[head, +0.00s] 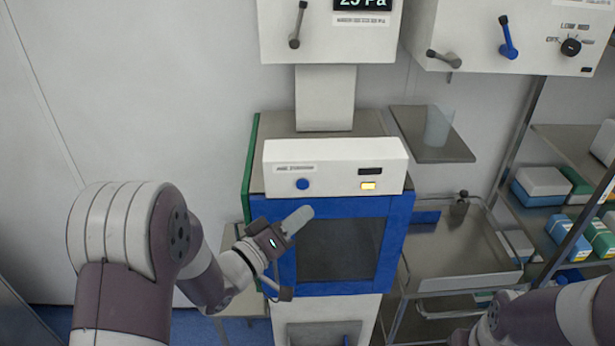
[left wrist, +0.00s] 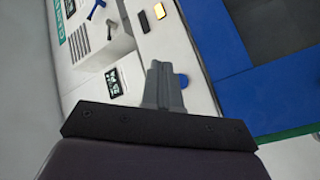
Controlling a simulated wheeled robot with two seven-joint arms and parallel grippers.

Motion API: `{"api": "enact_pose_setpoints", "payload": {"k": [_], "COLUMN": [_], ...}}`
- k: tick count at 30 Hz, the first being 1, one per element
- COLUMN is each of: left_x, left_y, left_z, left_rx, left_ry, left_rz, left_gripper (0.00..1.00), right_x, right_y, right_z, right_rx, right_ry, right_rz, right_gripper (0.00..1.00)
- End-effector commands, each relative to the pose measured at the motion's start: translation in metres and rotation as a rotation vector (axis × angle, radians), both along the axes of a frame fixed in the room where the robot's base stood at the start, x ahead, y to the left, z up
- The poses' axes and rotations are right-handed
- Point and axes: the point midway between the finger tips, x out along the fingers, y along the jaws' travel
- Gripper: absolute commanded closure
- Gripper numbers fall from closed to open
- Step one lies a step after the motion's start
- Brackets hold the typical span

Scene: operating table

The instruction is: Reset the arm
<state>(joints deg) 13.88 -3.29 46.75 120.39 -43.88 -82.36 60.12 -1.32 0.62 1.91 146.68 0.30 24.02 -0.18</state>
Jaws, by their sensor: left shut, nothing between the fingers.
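My left arm comes in from the left in the head view. Its gripper (head: 298,220) is shut and empty, in front of the upper left part of the blue-framed door (head: 400,240) of a white machine. In the left wrist view the shut fingers (left wrist: 163,85) overlap the white panel beside a blue round button (left wrist: 182,80). I cannot tell whether they touch anything. Part of my right arm shows at the lower right of the head view; its gripper is out of the frame.
The machine's control box (head: 335,165) has a blue button (head: 302,184) and a lit yellow button (head: 368,186). A steel cart (head: 455,255) stands to the right. A shelf with several boxes (head: 543,181) is at the far right. The wall at left is bare.

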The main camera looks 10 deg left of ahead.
Motion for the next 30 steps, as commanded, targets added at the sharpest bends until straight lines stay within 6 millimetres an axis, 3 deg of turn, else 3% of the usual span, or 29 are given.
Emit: {"api": "enact_pose_setpoints", "payload": {"k": [5,8,10,13,16,19,21,24,30], "left_x": [0.001,0.004,-0.006,-0.049,-0.11,-0.164,-0.18,-0.17,-0.17], "left_y": [0.002,0.023,0.053,0.084,0.088,0.069,0.052,0.04,0.039], "left_z": [-0.009,-0.057,-0.099,-0.158,-0.194,-0.211,-0.217,-0.215,-0.211], "left_rx": [0.076,0.324,0.56,0.856,1.018,1.055,1.034,1.051,1.056], "left_ry": [0.006,0.157,0.345,0.667,0.968,1.171,1.22,1.161,1.158], "left_rz": [0.014,0.108,0.179,0.169,0.031,-0.144,-0.203,-0.208,-0.214], "left_gripper": [1.0,1.0,1.0,1.0,1.0,1.0,1.0,1.0,1.0], "right_x": [0.0,0.0,0.0,0.0,0.0,0.0,0.0,0.0,0.0], "right_y": [0.0,0.0,0.0,0.0,0.0,0.0,0.0,0.0,0.0], "right_z": [0.0,0.0,-0.004,-0.024,-0.047,-0.072,-0.091,-0.1,-0.095], "right_rx": [0.0,0.0,0.0,0.0,0.0,0.0,0.0,0.0,0.0], "right_ry": [0.0,0.0,0.0,0.0,0.0,0.0,0.0,0.001,0.0], "right_rz": [0.0,0.0,0.0,0.0,0.0,0.0,0.0,0.0,0.0], "right_gripper": [0.57,0.57,0.57,0.57,0.57,0.57,0.57,0.57,0.57]}}
